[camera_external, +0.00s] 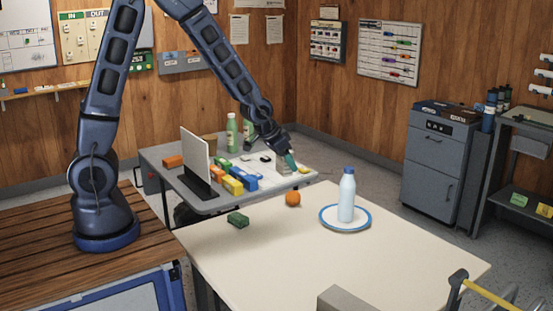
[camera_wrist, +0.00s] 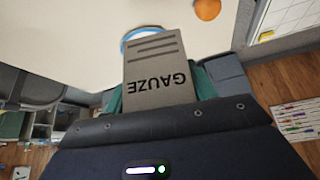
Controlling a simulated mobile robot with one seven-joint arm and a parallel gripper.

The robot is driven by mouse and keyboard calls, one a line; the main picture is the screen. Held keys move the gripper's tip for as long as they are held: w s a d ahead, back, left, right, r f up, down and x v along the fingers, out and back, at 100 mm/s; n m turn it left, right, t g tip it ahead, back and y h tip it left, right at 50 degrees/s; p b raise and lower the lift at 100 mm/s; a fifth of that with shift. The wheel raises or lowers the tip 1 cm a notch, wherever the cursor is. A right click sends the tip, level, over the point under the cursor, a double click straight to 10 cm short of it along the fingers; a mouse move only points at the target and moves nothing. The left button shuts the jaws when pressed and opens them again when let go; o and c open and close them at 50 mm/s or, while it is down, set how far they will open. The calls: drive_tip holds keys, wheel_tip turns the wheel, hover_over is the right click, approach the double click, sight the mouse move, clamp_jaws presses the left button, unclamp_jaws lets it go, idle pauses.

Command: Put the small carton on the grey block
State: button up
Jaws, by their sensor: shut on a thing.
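The small carton is a grey-brown box marked GAUZE; in the wrist view the carton (camera_wrist: 158,70) sits between my teal fingers. My gripper (camera_wrist: 160,90) is shut on it. In the external view my gripper (camera_external: 289,160) is over the far edge of the cream table, near the back desk, with the carton (camera_external: 282,166) partly hidden at the fingers. The grey block (camera_external: 345,300) is at the near edge of the cream table, cut off by the bottom of the external view. It is well apart from my gripper.
The back desk holds coloured boxes (camera_external: 238,180) and a white upright panel (camera_external: 195,160). The table's middle is clear.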

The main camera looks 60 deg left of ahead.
drive_tip(key=d+r+m+h, duration=0.1)
drive_tip(key=d+r+m, duration=0.1)
drive_tip(key=d, duration=1.2)
wheel_tip(320, 180, up, 4)
drive_tip(key=m+g+h, duration=0.2)
drive_tip(key=m, duration=0.3)
hover_over(364, 305)
drive_tip(key=s+a, duration=0.2)
wheel_tip(364, 305, down, 20)
drive_tip(key=shift+w+r, duration=0.1)
drive_tip(key=o, duration=1)
